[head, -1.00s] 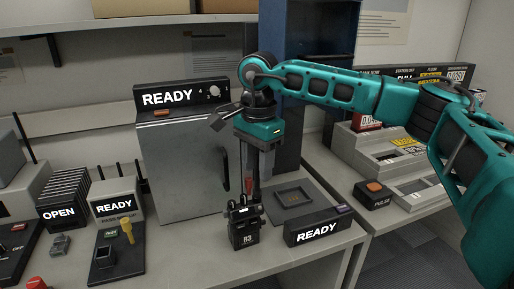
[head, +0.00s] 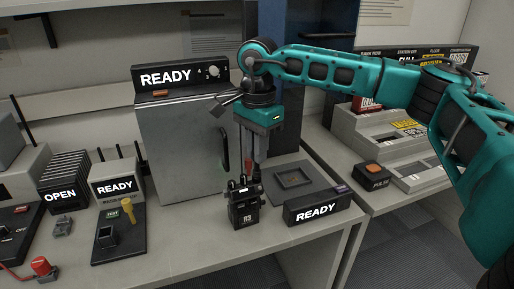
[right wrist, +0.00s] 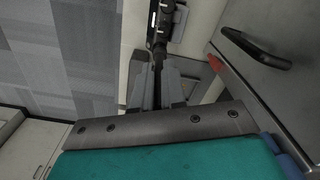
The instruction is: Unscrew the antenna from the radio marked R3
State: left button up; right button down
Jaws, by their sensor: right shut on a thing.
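The black radio marked R3 (head: 246,214) stands upright on the grey bench, left of a black READY box. My right gripper (head: 252,172) points down just above it, with its fingers shut on the radio's black antenna. In the right wrist view the antenna (right wrist: 158,62) runs between the two grey fingers (right wrist: 158,90) towards the radio (right wrist: 164,22). The fingers hide much of the antenna, and I cannot tell whether its base is still threaded in the radio. My left gripper is not in view.
A grey cabinet (head: 184,148) with a READY panel stands behind and left. The READY box (head: 318,207) and a dark square tray (head: 291,180) are close on the right. A black stand with a yellow knob (head: 128,206) is at left. The bench front is clear.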

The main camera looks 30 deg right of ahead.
jog(key=n, duration=0.4)
jog(key=shift+n+p, duration=0.3)
jog(key=shift+p, duration=0.05)
jog(key=shift+n, duration=2.3)
jog(key=n, duration=0.4)
jog(key=shift+n+p, duration=0.3)
jog(key=shift+p, duration=0.05)
jog(key=c, duration=1.1)
grip_release()
